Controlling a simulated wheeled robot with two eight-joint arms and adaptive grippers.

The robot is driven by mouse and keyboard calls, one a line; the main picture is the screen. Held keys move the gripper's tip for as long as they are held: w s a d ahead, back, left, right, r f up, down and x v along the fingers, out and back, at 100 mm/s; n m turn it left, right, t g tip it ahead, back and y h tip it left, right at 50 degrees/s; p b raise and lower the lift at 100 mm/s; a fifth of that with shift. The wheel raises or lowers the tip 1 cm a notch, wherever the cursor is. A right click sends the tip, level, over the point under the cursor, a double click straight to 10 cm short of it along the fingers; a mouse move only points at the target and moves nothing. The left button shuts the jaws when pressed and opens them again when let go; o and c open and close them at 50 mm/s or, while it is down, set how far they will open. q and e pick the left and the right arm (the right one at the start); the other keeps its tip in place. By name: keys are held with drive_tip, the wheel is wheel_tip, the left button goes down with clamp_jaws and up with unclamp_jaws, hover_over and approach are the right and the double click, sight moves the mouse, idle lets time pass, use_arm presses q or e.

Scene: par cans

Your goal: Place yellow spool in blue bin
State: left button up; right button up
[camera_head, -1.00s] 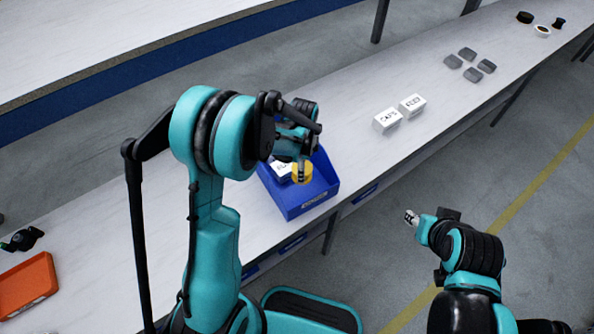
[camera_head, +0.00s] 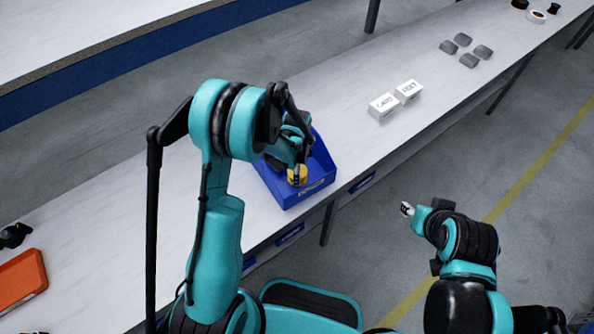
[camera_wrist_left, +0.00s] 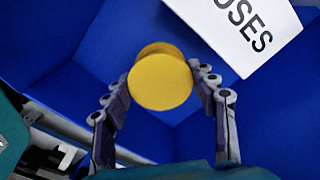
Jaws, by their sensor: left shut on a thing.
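The yellow spool (camera_head: 297,175) is between the fingers of my left gripper (camera_head: 298,165), inside the outline of the blue bin (camera_head: 309,190) on the bench. In the left wrist view the spool (camera_wrist_left: 160,82) sits between the two fingertips of the left gripper (camera_wrist_left: 160,85), which is shut on it. The blue bin's walls (camera_wrist_left: 60,30) surround it there; whether the spool touches the floor I cannot tell. My right gripper (camera_head: 407,209) is off the bench over the floor, small in view, its fingers unclear.
Two white boxes (camera_head: 383,106) and several grey pieces (camera_head: 461,40) stand farther right along the bench (camera_head: 340,90). An orange tray (camera_head: 22,275) is at the left.

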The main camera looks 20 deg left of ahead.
use_arm(q)
drive_tip(key=o, duration=1.3)
drive_tip(key=shift+c, duration=0.2)
drive_tip(key=shift+r+p, duration=0.15)
drive_tip(key=shift+p, duration=0.15)
drive_tip(key=s+a+r+n+t+p, duration=0.1)
drive_tip(key=s+r+n+t+p, duration=0.2)
drive_tip(key=r, duration=0.9)
drive_tip(key=s+r+n+p, duration=0.1)
drive_tip(key=s+r+n, duration=0.3)
drive_tip(key=r, duration=0.8)
drive_tip(key=s+a+r+n+t, duration=0.1)
drive_tip(key=s+r+n+t, duration=0.3)
drive_tip(key=s+n, duration=0.4)
drive_tip(key=shift+s+a, duration=0.15)
drive_tip(key=shift+s, duration=1)
